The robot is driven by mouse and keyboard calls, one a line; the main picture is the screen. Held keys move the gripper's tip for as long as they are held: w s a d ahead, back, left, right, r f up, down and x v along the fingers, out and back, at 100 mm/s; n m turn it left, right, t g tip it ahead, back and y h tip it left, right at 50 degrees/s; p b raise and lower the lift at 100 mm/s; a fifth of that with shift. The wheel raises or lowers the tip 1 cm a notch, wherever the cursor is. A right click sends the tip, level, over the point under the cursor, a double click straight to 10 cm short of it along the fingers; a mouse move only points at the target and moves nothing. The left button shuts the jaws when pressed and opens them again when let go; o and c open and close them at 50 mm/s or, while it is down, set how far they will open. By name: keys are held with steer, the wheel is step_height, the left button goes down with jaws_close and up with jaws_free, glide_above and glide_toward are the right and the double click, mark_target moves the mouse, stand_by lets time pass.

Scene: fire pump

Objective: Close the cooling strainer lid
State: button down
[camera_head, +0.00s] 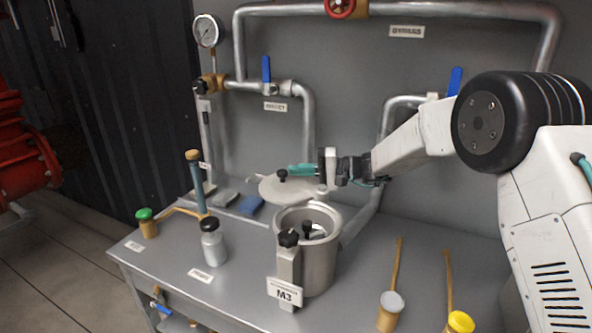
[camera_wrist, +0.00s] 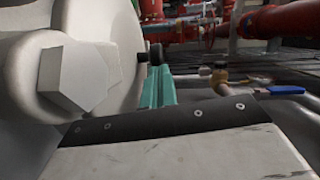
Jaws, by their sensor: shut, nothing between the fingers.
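The cooling strainer (camera_head: 322,262) is an upright metal pot on the bench, with its top open and a black-knobbed part inside. Its pale round lid (camera_head: 270,191) is swung off the opening, behind and to the left, with a black knob (camera_head: 282,174) on it. My gripper (camera_head: 292,170) has teal fingers, shut and empty, above the lid beside the knob. Whether they touch the lid or knob I cannot tell. In the wrist view the teal fingers (camera_wrist: 158,90) show next to a pale rounded body, apparently the lid (camera_wrist: 118,35), and a black knob (camera_wrist: 155,54).
A black-topped post with an M3 tag (camera_head: 286,293) stands in front of the pot. A grey bottle (camera_head: 213,247) and blue-grey column (camera_head: 198,187) stand left. Pipes with blue-handled valves (camera_head: 267,70) run behind.

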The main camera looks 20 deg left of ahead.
steer(key=shift+s+a+n+g+h, duration=0.2)
steer(key=shift+s+n+g, duration=0.3)
steer(key=shift+g, duration=0.3)
steer(key=shift+s+a+n+g+h, duration=0.2)
steer(key=shift+s+n+g, duration=0.1)
steer(key=shift+n+g, duration=0.45)
steer(key=shift+s+a+n+g+h, duration=0.2)
steer(key=shift+s+n+g, duration=0.25)
steer(key=shift+g, duration=0.4)
